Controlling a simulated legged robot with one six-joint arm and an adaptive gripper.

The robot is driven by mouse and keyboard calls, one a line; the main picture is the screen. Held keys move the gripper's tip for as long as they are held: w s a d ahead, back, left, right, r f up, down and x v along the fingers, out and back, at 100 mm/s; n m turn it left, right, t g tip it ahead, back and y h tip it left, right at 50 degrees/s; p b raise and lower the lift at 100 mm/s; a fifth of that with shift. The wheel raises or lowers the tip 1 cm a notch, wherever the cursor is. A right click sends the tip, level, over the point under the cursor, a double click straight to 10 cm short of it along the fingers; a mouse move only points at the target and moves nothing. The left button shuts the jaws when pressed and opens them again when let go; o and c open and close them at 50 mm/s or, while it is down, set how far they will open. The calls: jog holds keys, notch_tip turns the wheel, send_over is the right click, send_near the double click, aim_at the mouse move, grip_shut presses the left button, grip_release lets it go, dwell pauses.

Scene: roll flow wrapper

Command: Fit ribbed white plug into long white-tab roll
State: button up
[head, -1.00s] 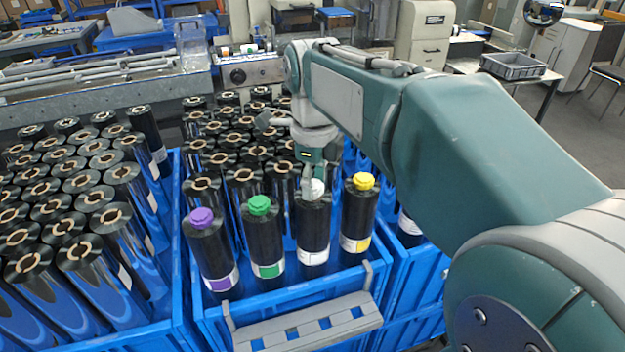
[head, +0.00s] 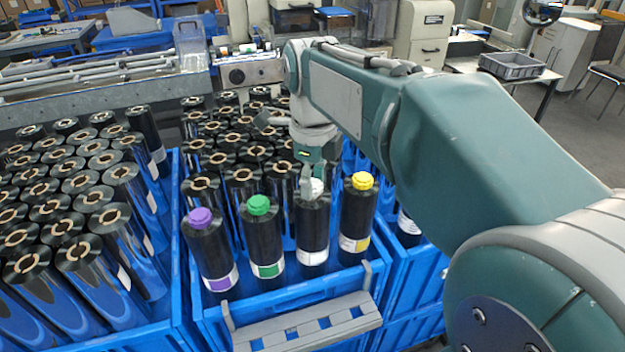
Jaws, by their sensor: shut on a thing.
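The white-tab roll (head: 312,225) is a long black roll standing upright in the front row of the blue crate, with a white label near its foot. The ribbed white plug (head: 317,186) shows at the roll's top end. My gripper (head: 308,182) points down over this roll and is shut on the plug. The fingers hide part of the plug and of the roll's mouth. I cannot tell how deep the plug sits in the core.
Beside it stand rolls with a yellow plug (head: 362,181), a green plug (head: 259,205) and a purple plug (head: 201,218). Many open-cored black rolls fill the crate behind. Another blue crate (head: 165,325) of rolls is at left. A grey slotted bracket (head: 310,322) hangs in front.

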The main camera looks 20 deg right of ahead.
jog(key=shift+r, duration=0.75)
jog(key=shift+f, duration=1.25)
dwell(0.8)
jog(key=o, duration=0.5)
jog(key=shift+c, duration=0.2)
notch_tip(320, 180, up, 11)
dwell(1.2)
dwell(0.3)
